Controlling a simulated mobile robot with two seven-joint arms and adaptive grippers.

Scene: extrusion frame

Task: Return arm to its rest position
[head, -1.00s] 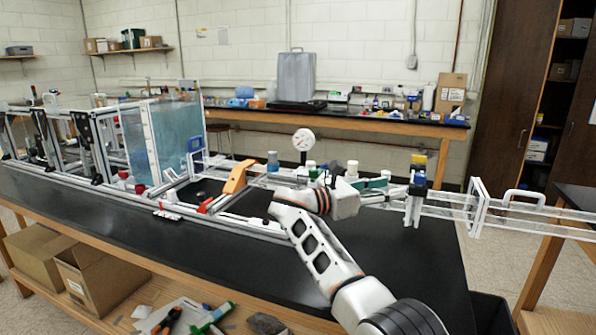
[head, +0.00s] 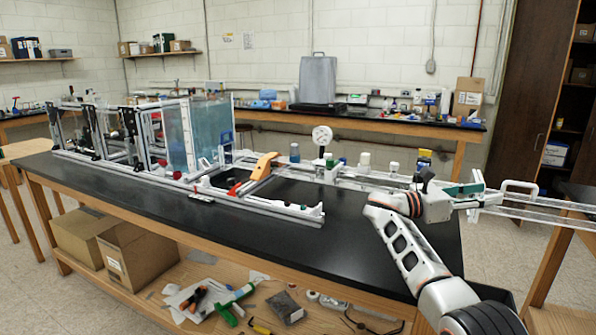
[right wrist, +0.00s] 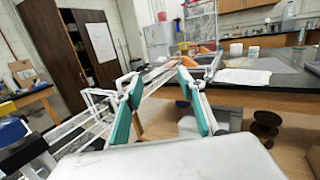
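My right arm (head: 408,247) comes up from the bottom right of the head view, beside the black bench's right end. Its gripper (head: 478,194) points right, in line with the clear flume channel's handled end. Whether it touches the channel cannot be told. In the right wrist view, the gripper (right wrist: 160,88) has its two teal-padded fingers apart, with nothing held between them. My left gripper is not in view.
The black bench (head: 130,206) carries an aluminium frame, a water tank (head: 205,130), an orange bracket (head: 263,165) and a round dial (head: 322,136). The clear channel (head: 560,206) juts past the bench's right end. Cardboard boxes (head: 135,258) and tools lie on the lower shelf.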

